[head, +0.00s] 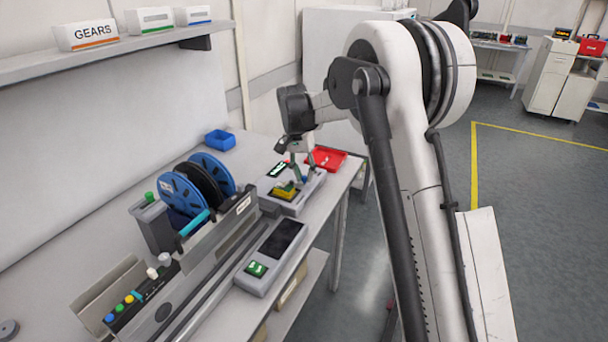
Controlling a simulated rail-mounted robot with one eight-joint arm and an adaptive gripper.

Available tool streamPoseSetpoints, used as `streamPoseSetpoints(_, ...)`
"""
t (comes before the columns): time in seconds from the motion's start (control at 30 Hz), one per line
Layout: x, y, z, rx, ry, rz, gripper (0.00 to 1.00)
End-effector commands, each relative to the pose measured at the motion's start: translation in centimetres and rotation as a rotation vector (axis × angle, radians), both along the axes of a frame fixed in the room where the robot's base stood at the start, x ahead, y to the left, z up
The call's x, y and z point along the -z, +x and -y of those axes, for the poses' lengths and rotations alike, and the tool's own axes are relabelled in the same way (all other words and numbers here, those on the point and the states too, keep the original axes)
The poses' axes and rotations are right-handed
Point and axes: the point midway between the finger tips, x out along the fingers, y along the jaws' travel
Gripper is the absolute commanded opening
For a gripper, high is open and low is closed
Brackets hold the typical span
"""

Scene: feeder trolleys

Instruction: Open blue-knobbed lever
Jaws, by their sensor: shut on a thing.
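My gripper (301,179) reaches down over a small grey device (281,206) at the far end of the bench. Its fingers are closed around a small blue knob (304,180), which shows only in part between them. The lever under the knob is mostly hidden by the fingers. How far the lever is turned cannot be told at this size.
A red tray (327,159) lies just behind the device, and a blue bin (220,140) stands by the wall. Blue reels (182,193) stand on a feeder nearer me. A grey unit with a dark screen (282,238) lies in front. The floor at right is open.

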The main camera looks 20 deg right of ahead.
Motion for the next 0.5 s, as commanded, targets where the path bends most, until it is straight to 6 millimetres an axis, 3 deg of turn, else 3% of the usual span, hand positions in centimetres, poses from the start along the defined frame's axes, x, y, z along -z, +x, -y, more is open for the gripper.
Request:
streamPoseSetpoints(0.17,0.01,-0.06,0.03,0.000,0.000,-0.001,0.35)
streamPoseSetpoints(0.5,-0.55,0.01,-0.06,-0.001,0.000,-0.001,0.35)
